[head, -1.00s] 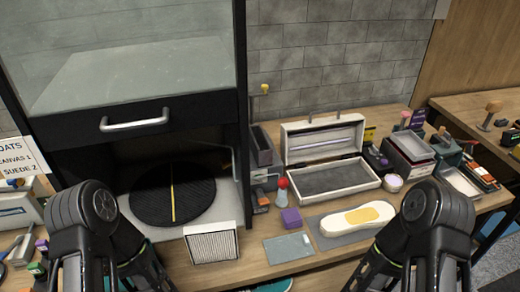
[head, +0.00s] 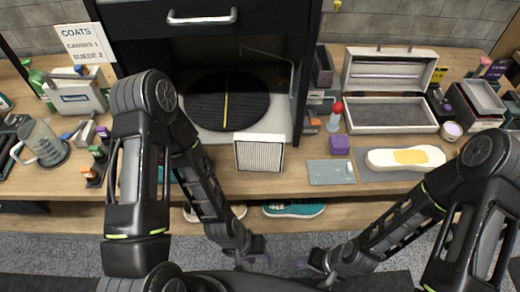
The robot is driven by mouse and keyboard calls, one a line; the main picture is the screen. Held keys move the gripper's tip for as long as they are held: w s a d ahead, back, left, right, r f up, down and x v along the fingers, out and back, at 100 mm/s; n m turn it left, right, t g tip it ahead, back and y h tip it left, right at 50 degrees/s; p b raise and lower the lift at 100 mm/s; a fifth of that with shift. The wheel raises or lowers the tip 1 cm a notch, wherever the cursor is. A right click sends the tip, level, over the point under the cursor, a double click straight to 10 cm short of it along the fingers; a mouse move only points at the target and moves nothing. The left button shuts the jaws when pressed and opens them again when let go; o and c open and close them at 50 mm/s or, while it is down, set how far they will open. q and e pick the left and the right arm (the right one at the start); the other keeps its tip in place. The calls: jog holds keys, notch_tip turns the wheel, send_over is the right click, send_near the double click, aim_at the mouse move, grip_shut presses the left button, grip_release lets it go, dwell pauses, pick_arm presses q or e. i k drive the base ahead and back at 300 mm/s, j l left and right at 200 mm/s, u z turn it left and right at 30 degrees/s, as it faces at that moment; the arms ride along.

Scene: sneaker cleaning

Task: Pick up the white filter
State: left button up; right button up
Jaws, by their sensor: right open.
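The white filter (head: 260,153) is a white-framed block with a fine grey pleated face. It stands upright at the front edge of the wooden bench, in front of the black cabinet. My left gripper (head: 256,264) is low, below the bench front and under the filter, apart from it. Its jaws are too small and dark to read. My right gripper (head: 303,265) is also low, to the right of the left one, open and apart from the filter.
The cabinet holds a black round turntable (head: 215,103) behind the filter. A purple block (head: 340,144), a grey plate (head: 330,172) and a white shoe-shaped piece (head: 405,158) lie to the right. Teal sneakers (head: 293,209) sit below the bench. A glass mug (head: 40,145) stands at left.

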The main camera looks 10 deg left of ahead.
aim_at(256, 153)
jog(key=l+u, duration=0.15)
jog(key=l, duration=0.3)
jog(key=l+u, duration=0.1)
jog(key=l, duration=0.35)
jog(key=l+u, duration=0.15)
jog(key=l, duration=0.3)
jog(key=k+l+u, duration=0.15)
jog(key=l, duration=0.3)
jog(key=l+u, duration=0.1)
jog(key=l, duration=0.35)
jog(key=k+l+u, duration=0.15)
jog(key=l, duration=0.3)
jog(key=l+u, duration=0.15)
jog(key=l, duration=0.25)
jog(key=k+l+u, duration=0.1)
jog(key=l, duration=0.3)
jog(key=k, duration=0.1)
